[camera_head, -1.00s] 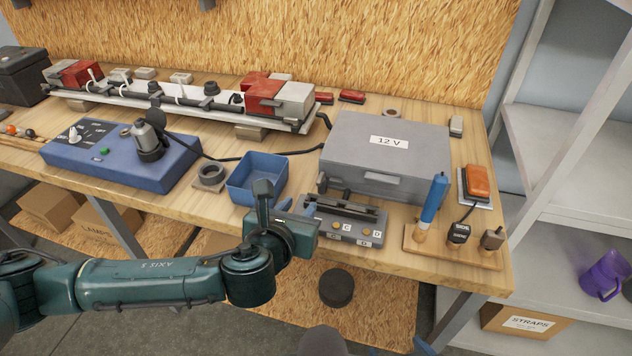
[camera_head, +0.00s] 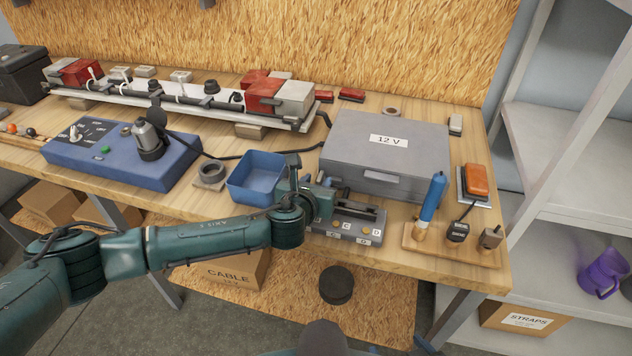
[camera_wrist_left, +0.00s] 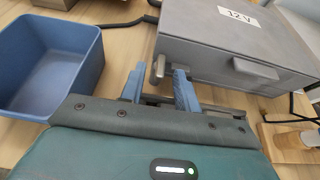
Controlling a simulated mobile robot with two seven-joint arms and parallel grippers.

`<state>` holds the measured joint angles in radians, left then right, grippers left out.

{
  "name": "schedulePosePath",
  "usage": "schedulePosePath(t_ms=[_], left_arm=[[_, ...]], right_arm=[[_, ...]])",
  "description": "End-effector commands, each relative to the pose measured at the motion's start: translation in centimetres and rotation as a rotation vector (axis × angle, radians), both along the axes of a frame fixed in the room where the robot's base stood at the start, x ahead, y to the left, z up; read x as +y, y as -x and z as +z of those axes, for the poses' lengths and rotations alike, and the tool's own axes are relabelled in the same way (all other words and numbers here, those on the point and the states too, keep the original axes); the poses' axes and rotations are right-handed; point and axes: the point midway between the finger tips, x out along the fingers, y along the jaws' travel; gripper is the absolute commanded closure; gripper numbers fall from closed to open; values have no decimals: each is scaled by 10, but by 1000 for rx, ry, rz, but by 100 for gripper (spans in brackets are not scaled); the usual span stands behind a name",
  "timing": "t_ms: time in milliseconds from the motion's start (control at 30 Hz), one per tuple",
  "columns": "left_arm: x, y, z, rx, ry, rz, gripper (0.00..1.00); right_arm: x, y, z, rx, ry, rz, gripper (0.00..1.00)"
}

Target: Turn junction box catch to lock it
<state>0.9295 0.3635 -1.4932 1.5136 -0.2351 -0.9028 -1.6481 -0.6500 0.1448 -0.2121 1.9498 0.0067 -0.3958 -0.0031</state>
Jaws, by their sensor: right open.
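The grey junction box (camera_head: 385,150) with the 12 V label sits shut on the bench at the right. Its catch (camera_wrist_left: 158,68) is a small metal lever at the left of the box front, seen upright in the left wrist view; in the head view my left gripper mostly hides it. My left gripper (camera_head: 318,190) is at the box's front left corner. Its blue fingers (camera_wrist_left: 159,88) are apart, one on each side of the catch, with no clear contact. Only blue tips of my right gripper (camera_head: 402,349) show at the bottom edge, open and away from the box.
A blue bin (camera_head: 257,177) stands close left of my left gripper. A grey fixture (camera_head: 345,222) lies in front of the box. A wooden stand (camera_head: 450,245) with a blue-handled tool (camera_head: 432,198) is at the right. An orange-topped block (camera_head: 476,180) lies behind it.

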Motion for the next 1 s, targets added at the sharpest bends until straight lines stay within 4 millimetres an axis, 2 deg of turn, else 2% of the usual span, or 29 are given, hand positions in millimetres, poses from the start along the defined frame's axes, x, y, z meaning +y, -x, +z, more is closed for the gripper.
schedulePosePath(t_ms=[200,567,1000], left_arm=[[0,0,0,-1,0,0,70],[0,0,0,0,0,1,99],[-2,0,0,-1,1,30,100]], right_arm=[[0,0,0,0,0,1,24],[0,0,0,-1,0,1,24],[0,-1,0,-1,-1,1,24]])
